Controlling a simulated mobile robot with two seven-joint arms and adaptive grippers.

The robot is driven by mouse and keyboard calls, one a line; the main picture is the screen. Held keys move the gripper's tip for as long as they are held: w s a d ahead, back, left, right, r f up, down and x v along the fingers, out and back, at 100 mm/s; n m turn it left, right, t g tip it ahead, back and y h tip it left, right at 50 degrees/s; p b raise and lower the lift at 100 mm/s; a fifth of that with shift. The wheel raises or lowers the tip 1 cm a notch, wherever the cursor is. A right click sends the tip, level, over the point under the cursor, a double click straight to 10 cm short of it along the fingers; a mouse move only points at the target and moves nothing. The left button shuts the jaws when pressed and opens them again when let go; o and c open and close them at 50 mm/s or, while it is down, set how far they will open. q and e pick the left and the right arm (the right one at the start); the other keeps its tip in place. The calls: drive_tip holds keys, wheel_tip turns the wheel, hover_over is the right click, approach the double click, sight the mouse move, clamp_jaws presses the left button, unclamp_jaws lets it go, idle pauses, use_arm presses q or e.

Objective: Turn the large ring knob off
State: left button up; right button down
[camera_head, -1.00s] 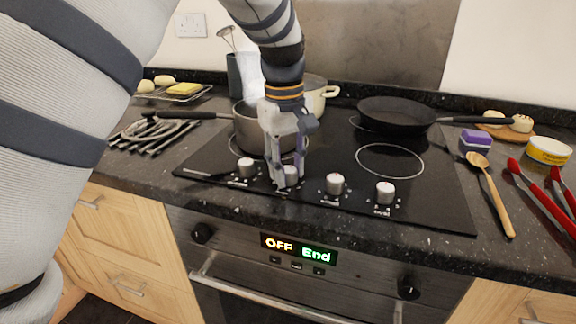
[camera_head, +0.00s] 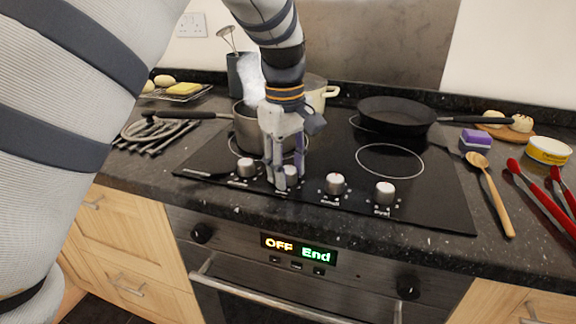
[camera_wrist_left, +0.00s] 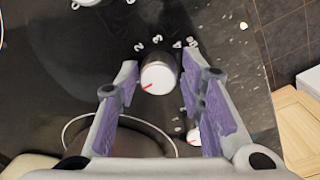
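Several silver knobs stand in a row along the front of the black hob (camera_head: 440,205). My left gripper (camera_head: 284,184) points down at the second knob from the left (camera_head: 291,174). In the left wrist view this knob (camera_wrist_left: 158,77) has a red mark on its top and printed numbers beside it. The purple-padded fingers of the gripper (camera_wrist_left: 160,85) are open, one on each side of the knob, with visible gaps. The other knobs are the leftmost (camera_head: 246,168), the third (camera_head: 335,184) and the rightmost (camera_head: 385,192). Their labels are too small to read. My right gripper is not in view.
A steaming saucepan (camera_head: 248,135) stands close behind my gripper, its handle pointing left. A frying pan (camera_head: 395,115) is at the back right. A wooden spoon (camera_head: 492,195) and red-handled tools (camera_head: 540,200) lie right of the hob. The oven display (camera_head: 299,249) reads "OFF End".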

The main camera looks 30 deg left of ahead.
use_arm(q)
drive_tip(key=shift+o, duration=0.3)
wheel_tip(320, 180, up, 12)
drive_tip(key=shift+s+a, duration=0.15)
drive_tip(key=shift+s, duration=0.1)
idle(0.3)
